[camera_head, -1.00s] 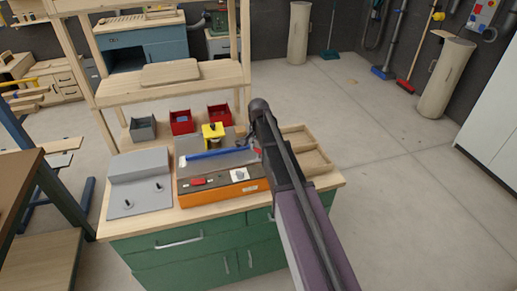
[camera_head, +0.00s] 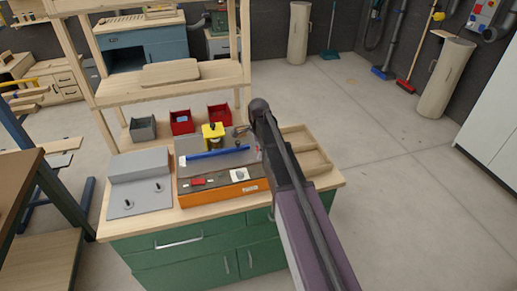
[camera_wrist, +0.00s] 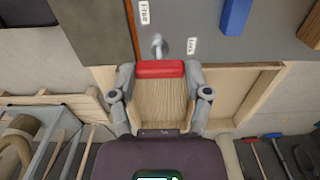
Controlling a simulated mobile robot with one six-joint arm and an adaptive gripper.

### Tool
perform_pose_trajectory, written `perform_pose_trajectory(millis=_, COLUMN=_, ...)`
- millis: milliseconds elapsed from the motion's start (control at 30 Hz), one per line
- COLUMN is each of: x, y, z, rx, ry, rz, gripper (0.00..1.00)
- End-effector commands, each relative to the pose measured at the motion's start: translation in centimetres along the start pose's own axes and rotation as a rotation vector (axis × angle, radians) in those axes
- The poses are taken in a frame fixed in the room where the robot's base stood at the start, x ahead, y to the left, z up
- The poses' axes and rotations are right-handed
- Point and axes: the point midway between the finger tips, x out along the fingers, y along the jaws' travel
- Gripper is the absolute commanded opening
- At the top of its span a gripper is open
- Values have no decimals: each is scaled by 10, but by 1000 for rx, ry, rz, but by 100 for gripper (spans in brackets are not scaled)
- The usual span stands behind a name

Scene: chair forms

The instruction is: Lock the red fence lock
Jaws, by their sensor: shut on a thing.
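The red fence lock (camera_wrist: 150,69) is a red bar on a short metal stem, at the edge of a grey machine plate in the wrist view. Labels reading "Free" (camera_wrist: 144,12) and "Lock" (camera_wrist: 193,45) lie near the stem. My gripper (camera_wrist: 160,72) is shut on the red bar, with one finger at each end. In the head view the grey and orange machine (camera_head: 262,186) stands on the green workbench. My arm hides most of the gripper and lock there; only a small bit of red shows beside it.
A blue bar (camera_head: 215,154) and a yellow block (camera_head: 212,130) are on the machine. A grey panel unit (camera_head: 138,168) stands left of it. Several small bins stand behind. A wooden tray (camera_head: 308,160) lies right of my arm.

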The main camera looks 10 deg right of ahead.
Motion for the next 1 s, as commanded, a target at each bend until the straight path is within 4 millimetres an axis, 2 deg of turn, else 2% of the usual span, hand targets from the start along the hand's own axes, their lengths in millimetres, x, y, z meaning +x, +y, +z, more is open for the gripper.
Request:
perform_pose_trajectory(millis=433, x=0, y=2, z=0, rx=15, ry=-1, rz=3, gripper=15)
perform_pose_trajectory(millis=467, x=0, y=2, z=0, rx=15, ry=-1, rz=3, gripper=69)
perform_pose_trajectory(millis=500, x=0, y=2, z=0, rx=15, ry=-1, rz=3, gripper=81)
perform_pose_trajectory(millis=567, x=0, y=1, z=0, rx=15, ry=0, rz=3, gripper=97)
perform_pose_trajectory(millis=1000, x=0, y=0, z=0, rx=12, ry=0, rz=1, gripper=97)
